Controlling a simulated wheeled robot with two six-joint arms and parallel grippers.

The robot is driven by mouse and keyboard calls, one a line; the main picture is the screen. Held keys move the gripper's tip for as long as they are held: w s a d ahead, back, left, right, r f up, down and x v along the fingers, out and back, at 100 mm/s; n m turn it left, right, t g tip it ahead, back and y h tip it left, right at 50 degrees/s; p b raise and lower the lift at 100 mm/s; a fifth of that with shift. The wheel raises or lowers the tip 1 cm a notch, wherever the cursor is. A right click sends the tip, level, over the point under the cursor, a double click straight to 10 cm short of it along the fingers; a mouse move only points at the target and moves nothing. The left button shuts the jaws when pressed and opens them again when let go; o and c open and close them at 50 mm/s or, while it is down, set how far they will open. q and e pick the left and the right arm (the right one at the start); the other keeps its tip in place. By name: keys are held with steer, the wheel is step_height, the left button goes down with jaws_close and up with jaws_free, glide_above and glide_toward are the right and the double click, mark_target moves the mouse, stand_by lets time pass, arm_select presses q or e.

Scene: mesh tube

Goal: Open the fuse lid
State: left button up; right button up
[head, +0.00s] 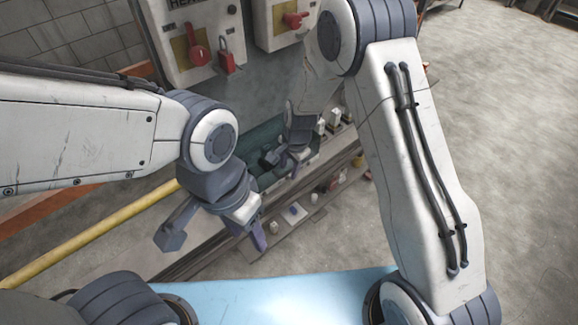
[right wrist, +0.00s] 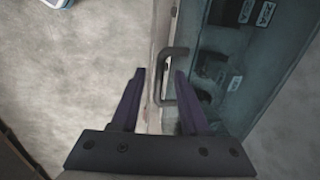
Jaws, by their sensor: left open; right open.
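The fuse lid (right wrist: 262,82) is a see-through teal cover with dark fuses and white labels behind it, in the right wrist view. A dark bar handle (right wrist: 172,72) stands along its left edge. My right gripper (right wrist: 158,74) is open, with the handle near its right fingertip; I cannot tell whether they touch. In the head view the lid (head: 262,137) is partly hidden by my right arm, and my right gripper (head: 284,160) is in front of the teal box. My left gripper (head: 214,238) is open and empty, to the left and nearer.
Grey switch boxes with red handles (head: 199,54) and a red padlock (head: 226,62) are above the lid. A ledge with small parts (head: 294,211) runs below it. A yellow pipe (head: 95,233) is at left. The floor at right is clear.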

jaws_close()
stand_by(1.4)
